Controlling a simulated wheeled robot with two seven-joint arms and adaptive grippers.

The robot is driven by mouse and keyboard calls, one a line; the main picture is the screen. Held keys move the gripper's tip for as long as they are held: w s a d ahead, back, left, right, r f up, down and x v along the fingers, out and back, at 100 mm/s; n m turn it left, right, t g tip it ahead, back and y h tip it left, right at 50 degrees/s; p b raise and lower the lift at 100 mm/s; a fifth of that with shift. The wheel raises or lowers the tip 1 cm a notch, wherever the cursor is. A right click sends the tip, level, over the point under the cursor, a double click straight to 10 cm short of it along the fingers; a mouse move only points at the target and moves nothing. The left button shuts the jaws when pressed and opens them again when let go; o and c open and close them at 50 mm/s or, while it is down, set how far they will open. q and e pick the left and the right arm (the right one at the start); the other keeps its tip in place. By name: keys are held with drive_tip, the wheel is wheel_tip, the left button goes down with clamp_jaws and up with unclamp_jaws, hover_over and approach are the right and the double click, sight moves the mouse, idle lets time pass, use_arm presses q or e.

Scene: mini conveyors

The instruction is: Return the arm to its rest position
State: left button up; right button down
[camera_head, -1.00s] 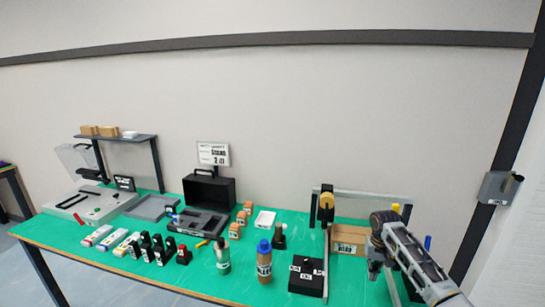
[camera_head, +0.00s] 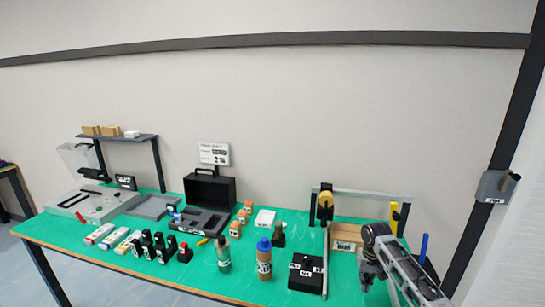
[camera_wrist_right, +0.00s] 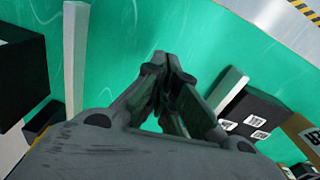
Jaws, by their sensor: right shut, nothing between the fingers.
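My right arm (camera_head: 403,275) comes in from the lower right in the head view, above the right end of the green table. Its gripper (camera_head: 367,286) points down over the green surface, right of the black labelled box. In the right wrist view the gripper's fingers (camera_wrist_right: 161,58) are together with nothing between them. My left arm and gripper do not show in the head view.
Bottles (camera_head: 264,259) and small black items stand farther left on the green table (camera_head: 205,270).

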drive_tip(key=s+a+f, duration=0.1)
drive_tip(key=s+a, duration=0.1)
drive_tip(key=s+a+f+n, duration=0.1)
drive_tip(key=s+a+f, duration=0.1)
drive_tip(key=s+a+f+n, duration=0.1)
drive_tip(key=s+a, duration=0.1)
drive_tip(key=shift+s+a+f, duration=0.2)
drive_tip(key=shift+a+f, duration=0.15)
drive_tip(key=s+a+n+t, duration=0.1)
drive_tip(key=s+a, duration=0.3)
drive_tip(key=s, duration=0.4)
drive_tip(key=s+a+n+t, duration=0.1)
drive_tip(key=s+a, duration=0.2)
drive_tip(key=s, duration=0.6)
drive_tip(key=s+d+r+t, duration=0.1)
drive_tip(key=s+d+r, duration=0.2)
drive_tip(key=s+r, duration=0.5)
drive_tip(key=s+f+g, duration=0.1)
drive_tip(key=s+f, duration=0.1)
drive_tip(key=f, duration=1.5)
drive_tip(key=s+f, duration=0.2)
drive_tip(key=f, duration=1.5)
drive_tip(key=s+d+f, duration=0.1)
drive_tip(key=s+f, duration=0.9)
drive_tip(key=s, duration=0.1)
drive_tip(key=s+d+f+g, duration=0.1)
drive_tip(key=s+d+f, duration=0.1)
drive_tip(key=s+f, duration=0.8)
drive_tip(key=shift+s+d+f, duration=0.3)
drive_tip(key=shift+s, duration=0.65)
